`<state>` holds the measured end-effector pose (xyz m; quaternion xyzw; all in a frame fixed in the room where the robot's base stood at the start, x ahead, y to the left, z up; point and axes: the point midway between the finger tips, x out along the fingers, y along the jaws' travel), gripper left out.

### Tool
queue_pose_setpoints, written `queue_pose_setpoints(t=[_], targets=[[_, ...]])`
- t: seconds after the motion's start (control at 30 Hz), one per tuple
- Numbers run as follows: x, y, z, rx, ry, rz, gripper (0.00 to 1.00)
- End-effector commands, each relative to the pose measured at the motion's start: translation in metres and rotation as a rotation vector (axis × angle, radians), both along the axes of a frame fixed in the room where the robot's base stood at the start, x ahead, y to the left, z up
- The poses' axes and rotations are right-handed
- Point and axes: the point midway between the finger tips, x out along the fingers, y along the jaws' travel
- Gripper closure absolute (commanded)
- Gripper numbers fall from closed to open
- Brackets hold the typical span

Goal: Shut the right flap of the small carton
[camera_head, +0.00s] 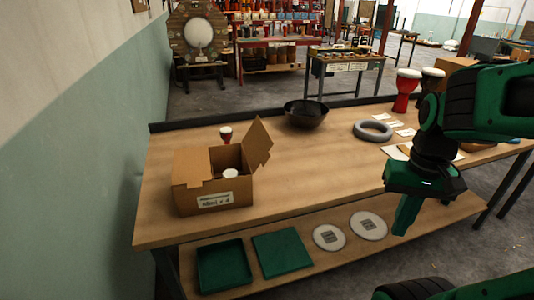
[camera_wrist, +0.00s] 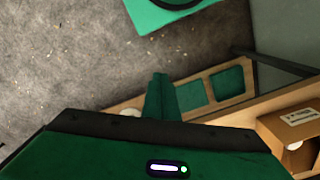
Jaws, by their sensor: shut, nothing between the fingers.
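The small brown cardboard carton (camera_head: 214,195) sits on the left part of the workbench, with a white label on its front. Its right flap (camera_head: 258,143) stands up and leans outward to the right. A white round top (camera_head: 230,173) shows inside the open carton. My gripper (camera_head: 406,217) is shut and empty, pointing down in front of the bench's front edge, well to the right of the carton. In the wrist view the shut fingers (camera_wrist: 160,98) show in the middle, and the carton (camera_wrist: 296,122) is partly visible at the right edge.
A dark bowl (camera_head: 306,114), a grey ring (camera_head: 373,130) and a red drum (camera_head: 405,90) stand on the workbench (camera_head: 300,165). A small red-and-white drum (camera_head: 226,134) is behind the carton. Green trays (camera_head: 281,253) and white discs lie on the lower shelf. The bench's middle is clear.

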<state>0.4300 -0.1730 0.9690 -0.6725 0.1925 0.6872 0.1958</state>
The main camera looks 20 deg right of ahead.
Motion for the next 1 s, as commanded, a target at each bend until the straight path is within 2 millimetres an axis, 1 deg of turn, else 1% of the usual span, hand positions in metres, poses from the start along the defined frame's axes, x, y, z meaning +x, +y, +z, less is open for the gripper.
queue_pose_setpoints(t=[0.23,0.27,0.3,0.37,0.47,0.57,0.6,0.67,0.7,0.77,0.8,0.9,1.0], targets=[[0.001,0.000,0.000,0.000,0.000,-0.001,1.00],[-0.007,0.000,0.004,0.001,-0.009,-0.003,1.00],[-0.007,0.001,0.007,0.002,-0.017,-0.012,1.00],[0.002,0.004,0.010,0.008,-0.022,-0.033,1.00],[0.032,0.012,0.017,0.029,-0.031,-0.100,1.00],[0.074,0.020,0.025,0.072,-0.041,-0.200,1.00],[0.093,0.024,0.027,0.095,-0.043,-0.245,1.00],[0.121,0.030,0.031,0.134,-0.044,-0.314,1.00],[0.138,0.034,0.033,0.164,-0.040,-0.360,1.00],[0.163,0.040,0.035,0.210,-0.030,-0.427,1.00],[0.179,0.044,0.036,0.242,-0.019,-0.471,1.00],[0.216,0.054,0.039,0.330,0.016,-0.580,1.00],[0.248,0.061,0.042,0.423,0.071,-0.685,1.00]])
